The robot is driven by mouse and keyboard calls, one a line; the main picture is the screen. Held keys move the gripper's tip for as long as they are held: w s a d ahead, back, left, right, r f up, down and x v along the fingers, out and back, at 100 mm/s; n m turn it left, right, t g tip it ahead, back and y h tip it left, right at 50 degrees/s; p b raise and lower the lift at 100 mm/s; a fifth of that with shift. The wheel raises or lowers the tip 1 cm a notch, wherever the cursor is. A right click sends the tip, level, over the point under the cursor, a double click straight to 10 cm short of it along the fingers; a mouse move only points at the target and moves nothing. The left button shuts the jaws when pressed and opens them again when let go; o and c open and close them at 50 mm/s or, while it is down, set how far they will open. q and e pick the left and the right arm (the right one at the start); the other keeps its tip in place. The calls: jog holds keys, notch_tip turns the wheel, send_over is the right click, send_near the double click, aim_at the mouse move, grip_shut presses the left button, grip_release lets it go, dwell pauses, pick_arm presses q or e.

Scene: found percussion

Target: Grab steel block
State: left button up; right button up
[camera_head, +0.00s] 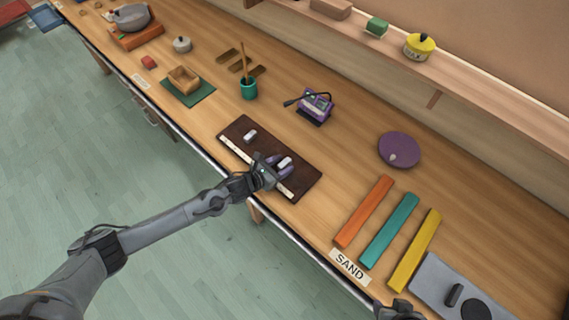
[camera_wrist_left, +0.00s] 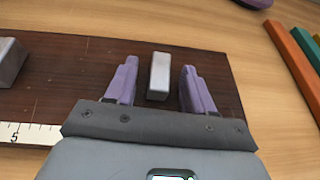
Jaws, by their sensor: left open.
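Two pale grey metal-looking blocks lie on a dark brown board with a white ruler strip along its front edge. The right block (camera_head: 285,162) is a small upright-looking bar, and it also shows in the left wrist view (camera_wrist_left: 159,75). The left block (camera_head: 250,135) is partly cut off at the left edge of the left wrist view (camera_wrist_left: 10,62). My left gripper (camera_head: 278,167) is open, with its purple fingers (camera_wrist_left: 160,85) on either side of the right block. Gaps show between the block and both fingers. My right gripper's fingers do not show.
The dark board (camera_head: 237,128) lies near the table's front edge. Behind it stands a purple device (camera_head: 316,103) with a cable. Orange (camera_head: 364,212), teal (camera_head: 390,230) and yellow (camera_head: 415,250) bars lie to the right, beside a SAND label (camera_head: 350,264). A purple disc (camera_head: 399,147) lies farther back.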

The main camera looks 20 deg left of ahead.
pick_arm(q)
grip_shut()
jog(key=shift+r, duration=0.1)
